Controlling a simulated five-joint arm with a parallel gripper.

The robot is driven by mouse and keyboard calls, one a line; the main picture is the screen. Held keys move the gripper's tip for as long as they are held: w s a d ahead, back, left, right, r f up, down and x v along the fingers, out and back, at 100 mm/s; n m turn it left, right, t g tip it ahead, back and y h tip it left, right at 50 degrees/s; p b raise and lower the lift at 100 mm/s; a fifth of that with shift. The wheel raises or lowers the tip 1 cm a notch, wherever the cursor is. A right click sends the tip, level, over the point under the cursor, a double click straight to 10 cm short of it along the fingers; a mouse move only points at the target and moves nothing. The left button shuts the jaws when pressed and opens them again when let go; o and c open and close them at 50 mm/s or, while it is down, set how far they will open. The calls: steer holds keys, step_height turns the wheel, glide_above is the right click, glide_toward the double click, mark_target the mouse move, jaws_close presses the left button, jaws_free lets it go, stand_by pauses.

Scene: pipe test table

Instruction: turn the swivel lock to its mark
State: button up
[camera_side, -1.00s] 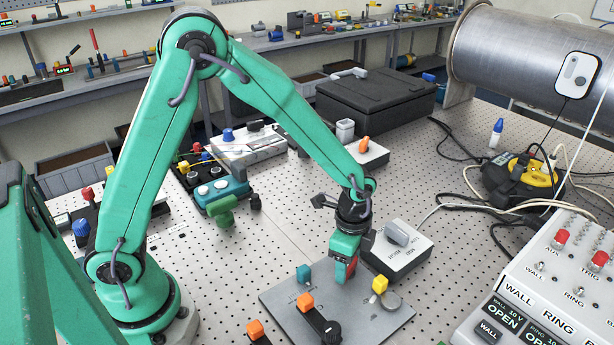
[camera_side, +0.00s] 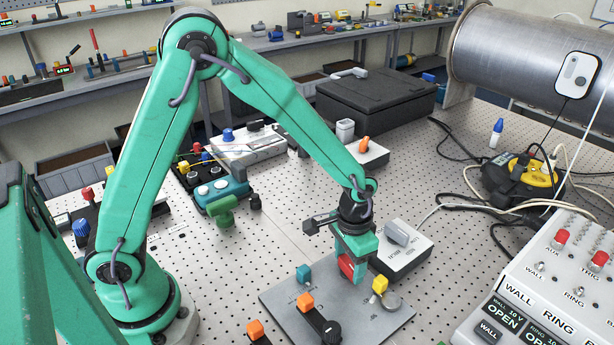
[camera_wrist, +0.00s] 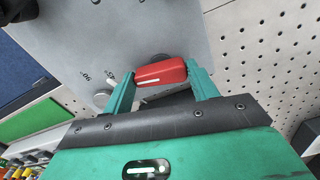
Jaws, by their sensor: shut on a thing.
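The swivel lock's red handle (camera_side: 346,267) stands over a grey metal plate (camera_side: 375,327). My gripper (camera_side: 352,270) points down over the plate, shut on the handle. In the wrist view, the red handle (camera_wrist: 160,74) has a white line along it and lies between the two green fingers of my gripper (camera_wrist: 161,78). Printed angle figures, including what looks like 90, show on the plate (camera_wrist: 150,25) left of the handle. The lock's base is mostly hidden behind the handle and fingers.
A white box with a grey lever (camera_side: 397,234) stands close behind. A control panel (camera_side: 540,290) is at right.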

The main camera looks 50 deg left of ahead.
mark_target(349, 264)
steer(key=shift+n, duration=1.2)
steer(key=o, duration=1)
steer(key=shift+r, duration=0.2)
step_height(349, 264, up, 7)
steer(key=shift+r, duration=0.25)
